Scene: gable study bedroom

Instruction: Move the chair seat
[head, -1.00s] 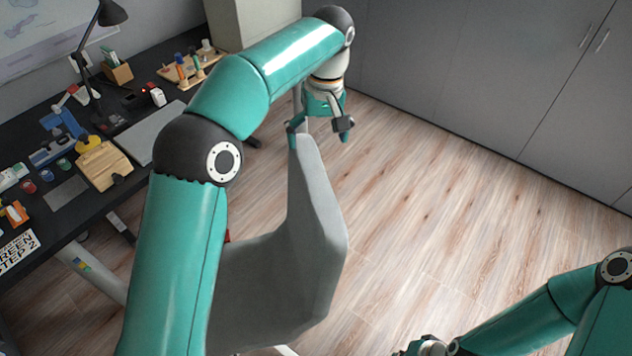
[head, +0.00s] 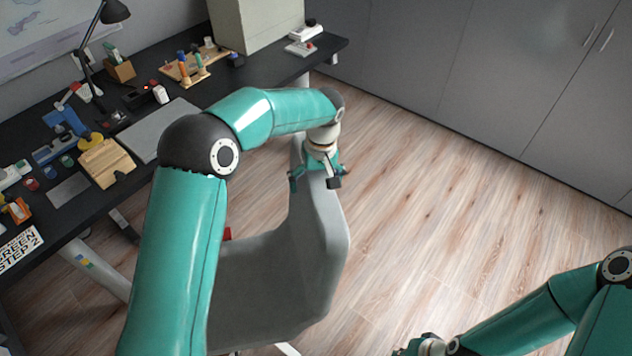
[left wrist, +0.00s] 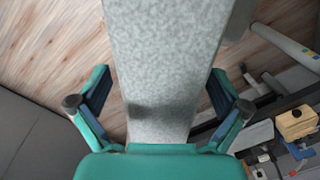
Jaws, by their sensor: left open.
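The grey chair seat (head: 270,275) stands on the floor in the middle of the head view, with a narrow upright part rising at its far side. My left gripper (head: 317,180) is open, its fingers on either side of the upper end of that part. In the left wrist view the grey speckled surface (left wrist: 165,65) lies between the two open fingers of the left gripper (left wrist: 158,108), with gaps on both sides. My left arm hides part of the seat's left side. My right gripper (head: 425,346) is low at the bottom edge, partly cut off, and its jaws are unclear.
A black desk (head: 150,190) with a lamp (head: 108,12), a wooden block (head: 106,160) and other small items runs along the left. Grey cabinets (head: 470,80) line the back right. The wooden floor (head: 430,210) right of the chair is clear.

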